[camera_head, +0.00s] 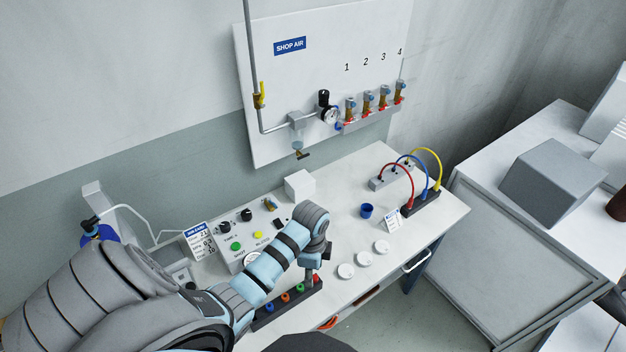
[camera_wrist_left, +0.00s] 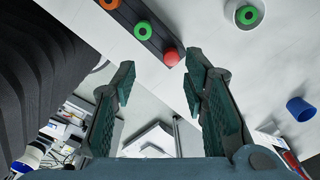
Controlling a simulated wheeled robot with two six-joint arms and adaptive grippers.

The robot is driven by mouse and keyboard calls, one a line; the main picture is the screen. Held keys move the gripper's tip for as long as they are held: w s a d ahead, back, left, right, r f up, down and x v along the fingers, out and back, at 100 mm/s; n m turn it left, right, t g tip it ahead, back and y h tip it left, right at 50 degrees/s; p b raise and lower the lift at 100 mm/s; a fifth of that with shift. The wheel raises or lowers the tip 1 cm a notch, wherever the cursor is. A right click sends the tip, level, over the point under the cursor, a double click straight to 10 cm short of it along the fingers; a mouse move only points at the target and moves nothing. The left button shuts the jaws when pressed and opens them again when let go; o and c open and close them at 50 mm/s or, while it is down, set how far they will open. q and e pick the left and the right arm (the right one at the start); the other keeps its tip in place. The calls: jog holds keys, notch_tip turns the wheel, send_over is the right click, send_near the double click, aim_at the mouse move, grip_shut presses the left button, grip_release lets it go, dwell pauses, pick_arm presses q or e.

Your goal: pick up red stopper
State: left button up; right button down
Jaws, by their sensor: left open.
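The red stopper (camera_head: 317,280) sits at the right end of a dark rack (camera_head: 262,322) near the table's front edge. In the left wrist view the red stopper (camera_wrist_left: 171,57) shows as a red ball at the rack's end, just beyond and between my fingertips. My left gripper (camera_head: 312,275) is above that end of the rack, pointing down. In the left wrist view the left gripper (camera_wrist_left: 160,72) has its two fingers spread with nothing between them. I cannot tell how far the stopper is below the tips. My right gripper is not in view.
Orange (camera_head: 285,297), green (camera_head: 300,288) and blue (camera_head: 269,307) stoppers share the rack. White dishes (camera_head: 364,259) lie right of it; one dish (camera_wrist_left: 236,20) holds a green ring. A blue cup (camera_head: 367,210) and a cable block (camera_head: 420,203) stand farther back.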

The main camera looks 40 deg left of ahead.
aim_at(316, 277)
pick_arm(q)
jog(key=f, duration=0.2)
jog(key=w+f, duration=0.1)
jog(key=f, duration=0.1)
jog(key=w+f+b, duration=0.1)
jog(key=f, duration=0.1)
jog(key=shift+w+f, duration=0.1)
jog(key=shift+w, duration=0.1)
jog(key=shift+s, duration=0.15)
jog(key=shift+s+r, duration=0.2)
jog(key=shift+r, duration=0.05)
jog(key=shift+s, duration=0.15)
jog(key=shift+c, duration=1.4)
jog(key=c, duration=0.3)
jog(key=shift+c, duration=1.2)
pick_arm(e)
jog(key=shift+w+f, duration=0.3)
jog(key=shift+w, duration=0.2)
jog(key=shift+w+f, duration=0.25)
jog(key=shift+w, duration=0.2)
pick_arm(q)
jog(key=shift+r, duration=0.1)
